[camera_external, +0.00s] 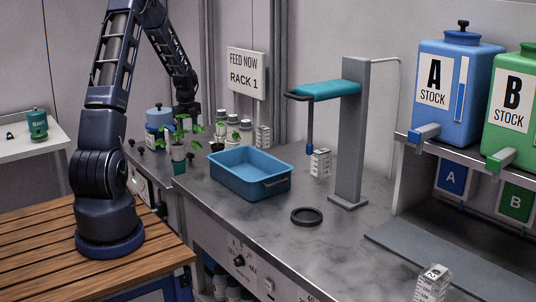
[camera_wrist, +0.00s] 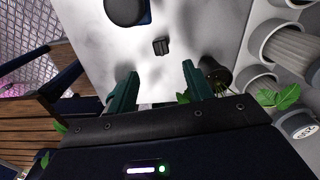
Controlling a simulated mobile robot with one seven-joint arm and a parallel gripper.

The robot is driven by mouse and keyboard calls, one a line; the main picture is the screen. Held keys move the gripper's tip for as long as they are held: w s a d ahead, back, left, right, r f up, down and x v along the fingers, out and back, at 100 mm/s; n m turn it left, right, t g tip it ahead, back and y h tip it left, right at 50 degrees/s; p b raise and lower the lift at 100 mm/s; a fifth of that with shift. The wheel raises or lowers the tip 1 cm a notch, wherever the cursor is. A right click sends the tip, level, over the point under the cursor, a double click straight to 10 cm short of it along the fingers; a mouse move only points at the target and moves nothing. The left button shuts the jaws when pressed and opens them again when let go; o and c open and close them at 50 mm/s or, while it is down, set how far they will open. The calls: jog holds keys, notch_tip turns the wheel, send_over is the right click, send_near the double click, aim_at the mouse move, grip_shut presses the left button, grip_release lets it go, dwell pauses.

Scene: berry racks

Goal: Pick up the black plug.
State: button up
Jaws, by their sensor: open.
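A small dark block that looks like the black plug (camera_wrist: 161,46) lies on the pale counter in the wrist view, ahead of my fingers and between their lines. Small black pieces (camera_external: 131,142) also show by the blue jar in the external view; I cannot tell which one matches the block. My gripper (camera_wrist: 158,86) is open, with its two green fingers apart and nothing between them. In the external view my gripper (camera_external: 187,118) hangs above the far left of the counter, behind the seedlings, partly hidden.
A blue jar (camera_external: 157,118) with a dark cap stands near the block. Potted seedlings (camera_external: 178,152) and several white containers (camera_wrist: 292,45) crowd the right of my gripper. A blue tray (camera_external: 268,186), a black ring (camera_external: 307,216) and a grey post (camera_external: 350,140) stand on the counter.

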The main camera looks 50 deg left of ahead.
send_over(191, 154)
jog(key=a, duration=0.1)
notch_tip(191, 154, down, 6)
jog(key=shift+r, duration=0.25)
jog(key=shift+w+d+f, duration=0.1)
jog(key=shift+d+f, duration=0.05)
jog(key=shift+f, duration=1.2)
jog(key=shift+d+f, duration=0.15)
jog(key=shift+f, duration=1.15)
jog(key=c, duration=1)
